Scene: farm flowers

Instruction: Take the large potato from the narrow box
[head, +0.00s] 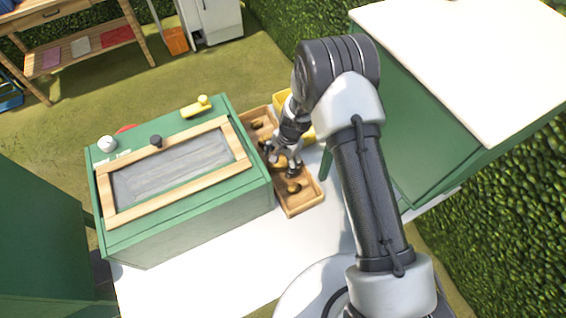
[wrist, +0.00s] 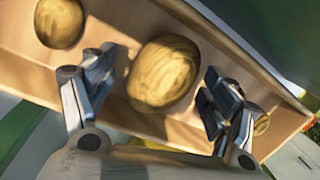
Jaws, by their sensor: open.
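The narrow wooden box (head: 304,203) stands on the white table beside the green cabinet, and its tan inside fills much of the wrist view (wrist: 112,22). The large potato (wrist: 165,72) lies in the box between the fingertips of my gripper (wrist: 158,84). My gripper is open, a finger on each side of the potato; I cannot tell whether either touches it. A smaller potato (wrist: 60,22) lies at the upper left of the wrist view. Another (wrist: 262,123) is partly hidden behind the right finger. In the head view my gripper (head: 284,160) is low over the box's middle.
A green cabinet (head: 190,215) with a wood-framed lid (head: 230,140) stands close on the box's left. A yellow container (head: 281,98) is behind the box, partly hidden by my arm. A large white-topped green unit (head: 470,75) stands to the right. The white table (head: 215,270) is clear in front.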

